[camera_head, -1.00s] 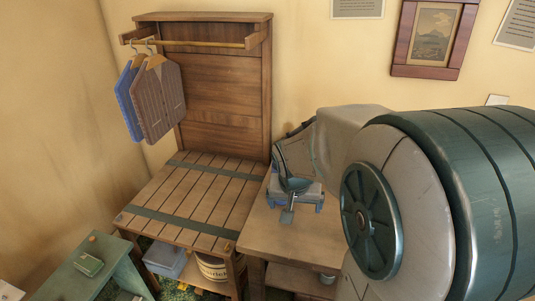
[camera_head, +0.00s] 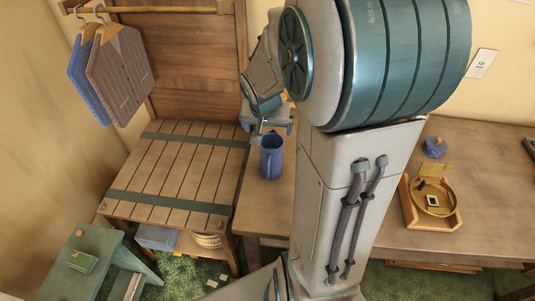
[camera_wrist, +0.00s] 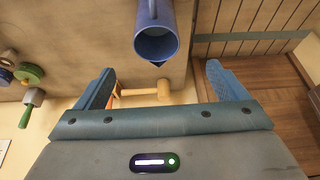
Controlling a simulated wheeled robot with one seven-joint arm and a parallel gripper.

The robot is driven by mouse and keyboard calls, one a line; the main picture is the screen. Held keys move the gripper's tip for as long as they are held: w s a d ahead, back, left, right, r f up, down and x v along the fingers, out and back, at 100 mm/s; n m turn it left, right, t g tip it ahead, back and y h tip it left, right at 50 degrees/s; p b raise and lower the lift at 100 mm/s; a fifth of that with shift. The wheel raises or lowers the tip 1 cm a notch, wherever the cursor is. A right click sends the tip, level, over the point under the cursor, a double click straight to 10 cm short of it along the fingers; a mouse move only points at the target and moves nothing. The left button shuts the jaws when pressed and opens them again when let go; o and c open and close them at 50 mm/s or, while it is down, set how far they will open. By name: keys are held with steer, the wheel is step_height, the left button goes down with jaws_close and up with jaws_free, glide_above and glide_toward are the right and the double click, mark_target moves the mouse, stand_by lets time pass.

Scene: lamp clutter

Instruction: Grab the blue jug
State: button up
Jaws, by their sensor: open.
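The blue jug (camera_head: 271,158) stands upright on the wooden table (camera_head: 262,205), just in front of my gripper (camera_head: 266,127) in the head view. In the wrist view the jug (camera_wrist: 157,38) shows at the top centre, its dark open mouth facing the camera and its handle pointing up the picture. My gripper (camera_wrist: 160,82) is open, with one blue finger on each side and nothing held. The jug lies ahead of the gap between the fingers, seemingly apart from both.
A wooden mallet (camera_wrist: 147,92) shows between the fingers in the wrist view. A slatted bench (camera_head: 180,170) stands left of the table. Right of my arm are a wooden tray (camera_head: 432,222) with a brass dish and a small blue lidded pot (camera_head: 434,147).

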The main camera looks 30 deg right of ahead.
glide_toward(271, 142)
steer(key=shift+d+f+b, duration=0.15)
steer(key=shift+f+b, duration=0.2)
steer(key=shift+f, duration=1.15)
steer(key=shift+d+f+b, duration=0.15)
steer(key=shift+f+b, duration=0.2)
steer(key=shift+f, duration=1.1)
steer(key=shift+w, duration=0.1)
steer(key=c, duration=2)
steer(key=shift+r, duration=0.15)
